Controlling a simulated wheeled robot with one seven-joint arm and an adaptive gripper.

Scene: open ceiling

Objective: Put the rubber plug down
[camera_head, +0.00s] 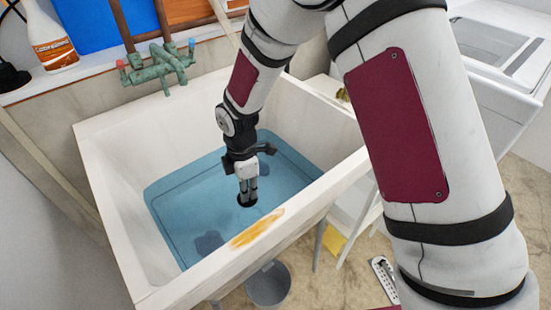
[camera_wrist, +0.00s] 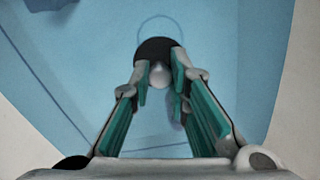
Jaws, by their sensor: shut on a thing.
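The rubber plug is a black disc with a pale knob; in the head view its dark disc (camera_head: 247,200) is at the tip of my gripper (camera_head: 247,187). In the wrist view, the plug (camera_wrist: 157,46) is beyond the fingertips, and my gripper (camera_wrist: 160,78) is shut on its knob. The gripper points down inside the white sink (camera_head: 110,190), over the blue water (camera_head: 180,207). I cannot tell whether the plug touches the water or the bottom. A faint ring (camera_wrist: 170,18) shows just past the plug in the wrist view.
The sink's front rim has an orange-yellow stain (camera_head: 257,229). Green taps (camera_head: 157,65) are at the back wall. A dark patch (camera_head: 208,243) shows in the water at the front left. A grey bucket (camera_head: 268,286) stands below, and a white washing machine (camera_head: 500,80) is at right.

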